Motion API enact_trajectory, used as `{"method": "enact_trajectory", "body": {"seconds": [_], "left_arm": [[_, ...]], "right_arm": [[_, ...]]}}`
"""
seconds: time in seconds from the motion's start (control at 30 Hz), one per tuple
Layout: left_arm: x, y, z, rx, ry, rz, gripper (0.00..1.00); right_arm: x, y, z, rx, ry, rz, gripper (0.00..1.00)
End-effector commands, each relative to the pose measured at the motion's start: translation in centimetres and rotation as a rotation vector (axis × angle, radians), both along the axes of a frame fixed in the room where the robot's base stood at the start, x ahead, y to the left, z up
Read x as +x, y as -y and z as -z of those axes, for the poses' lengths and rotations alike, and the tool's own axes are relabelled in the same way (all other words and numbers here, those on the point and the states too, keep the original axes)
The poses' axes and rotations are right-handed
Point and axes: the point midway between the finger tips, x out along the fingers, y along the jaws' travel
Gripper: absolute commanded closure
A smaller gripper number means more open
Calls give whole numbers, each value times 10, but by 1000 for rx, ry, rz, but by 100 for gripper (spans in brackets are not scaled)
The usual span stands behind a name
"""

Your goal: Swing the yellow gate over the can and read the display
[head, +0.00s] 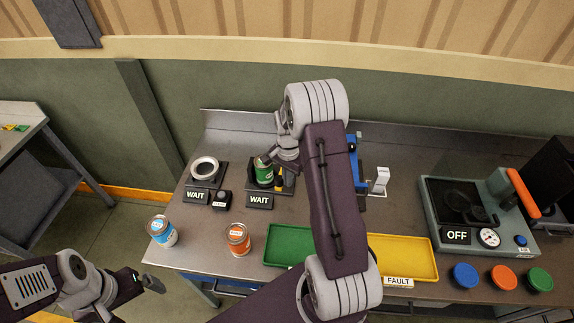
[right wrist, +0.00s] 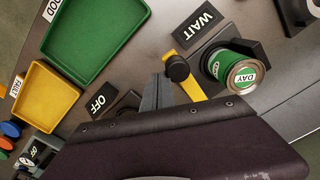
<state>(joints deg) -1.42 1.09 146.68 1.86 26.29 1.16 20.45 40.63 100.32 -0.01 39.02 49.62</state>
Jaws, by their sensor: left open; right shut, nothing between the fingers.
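A green can (head: 264,172) stands upright on a dark stand, behind a display reading WAIT (head: 260,201). In the right wrist view the can (right wrist: 236,72) has DAY on its lid. The yellow gate (head: 279,182) is beside the can, not over it. In the right wrist view the gate (right wrist: 191,88) is a yellow bar with a black knob (right wrist: 177,68). My right gripper (right wrist: 157,93) is shut and empty, close to the gate; contact is unclear. In the head view, my arm partly hides this area. My left gripper (head: 151,284) is open and empty at lower left, off the table.
A second WAIT station with a white ring (head: 204,167) is at left. Blue (head: 162,231) and orange (head: 238,239) cans stand in front. Green (head: 287,246) and yellow (head: 411,259) trays lie at the table's front. A machine showing OFF (head: 457,236) is at right.

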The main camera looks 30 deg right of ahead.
Motion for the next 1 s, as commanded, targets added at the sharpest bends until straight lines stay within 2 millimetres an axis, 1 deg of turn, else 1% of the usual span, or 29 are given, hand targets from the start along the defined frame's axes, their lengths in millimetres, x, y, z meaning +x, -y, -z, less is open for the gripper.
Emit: {"method": "enact_trajectory", "body": {"seconds": [0.43, 0.83, 1.0], "left_arm": [[0, 0, -4, 0, 0, 0, 0], [0, 0, -4, 0, 0, 0, 0], [0, 0, -6, 0, 0, 0, 0]], "right_arm": [[13, -17, 0, 1, -1, 0, 100], [15, -19, 0, 0, 0, 0, 100], [20, -24, 0, 1, -1, -1, 100]]}}
